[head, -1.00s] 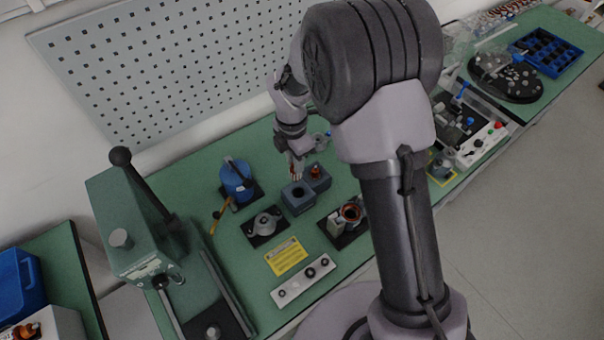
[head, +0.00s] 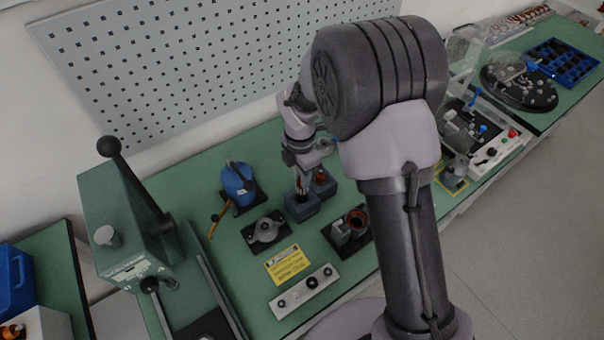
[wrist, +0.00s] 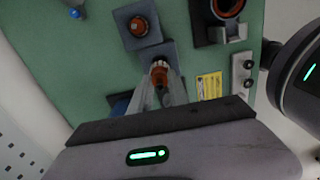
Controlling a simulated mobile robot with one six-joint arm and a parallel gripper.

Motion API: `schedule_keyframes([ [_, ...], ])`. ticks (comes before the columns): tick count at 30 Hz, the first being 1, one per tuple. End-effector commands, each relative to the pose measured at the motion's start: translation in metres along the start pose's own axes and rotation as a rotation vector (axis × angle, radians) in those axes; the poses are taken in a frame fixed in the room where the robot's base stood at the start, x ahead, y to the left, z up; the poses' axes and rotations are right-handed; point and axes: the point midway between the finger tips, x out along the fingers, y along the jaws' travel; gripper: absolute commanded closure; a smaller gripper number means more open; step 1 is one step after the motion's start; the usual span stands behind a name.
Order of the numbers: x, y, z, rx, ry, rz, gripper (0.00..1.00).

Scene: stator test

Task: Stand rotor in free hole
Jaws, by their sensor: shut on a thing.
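Two blue-grey holder blocks stand side by side on the green bench. The right block (head: 328,189) has a copper-coloured rotor (wrist: 139,26) standing in it. My gripper (head: 302,184) is directly above the left block (head: 303,210), pointing down. In the wrist view its fingers are shut on another copper-coloured rotor (wrist: 159,71), which lines up with that block's hole. The rotor's lower end is at the top of the block; how deep it sits in the hole is hidden.
A blue round device (head: 238,185) stands behind left, a grey flanged part (head: 265,231) at left. A stator fixture with a copper ring (head: 357,217) is close at front right. A yellow label (head: 288,264) and a button strip (head: 304,290) lie in front. A green press (head: 130,230) stands far left.

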Motion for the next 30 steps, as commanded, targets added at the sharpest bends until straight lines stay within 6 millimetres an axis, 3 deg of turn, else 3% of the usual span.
schedule_keyframes([
  [14, 0.032, 0.000, -0.001, 0.000, 0.000, 0.000, 1.00],
  [24, 0.033, 0.000, -0.001, 0.000, 0.000, 0.000, 1.00],
  [30, 0.044, 0.000, -0.001, -0.001, 0.000, 0.000, 1.00],
])
